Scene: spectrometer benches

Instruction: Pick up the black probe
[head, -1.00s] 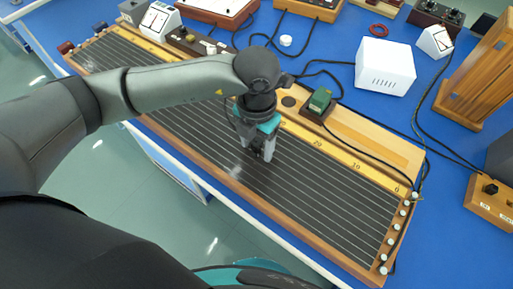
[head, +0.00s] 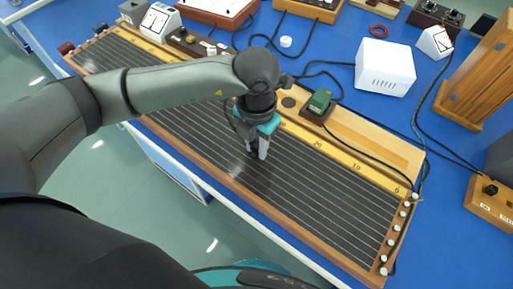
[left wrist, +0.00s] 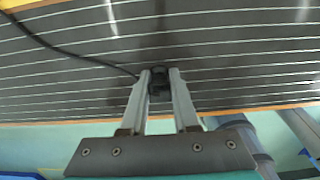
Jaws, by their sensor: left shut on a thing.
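My left gripper (head: 258,152) points down over the dark, white-lined board (head: 310,190) on the blue table. In the left wrist view its two grey fingers (left wrist: 160,74) are shut on the black probe (left wrist: 159,88), a small black block between the fingertips. A black cable runs from the probe to the upper left in that view. The fingers hide most of the probe in the head view. I cannot tell whether the probe still touches the board. My right gripper is not in view.
A wooden ruler strip (head: 340,158) and a small green block on a dark base (head: 319,102) lie behind the gripper. A white box (head: 385,66) stands at the back right. Black cables cross the blue table. Metal terminals (head: 383,258) line the board's right end.

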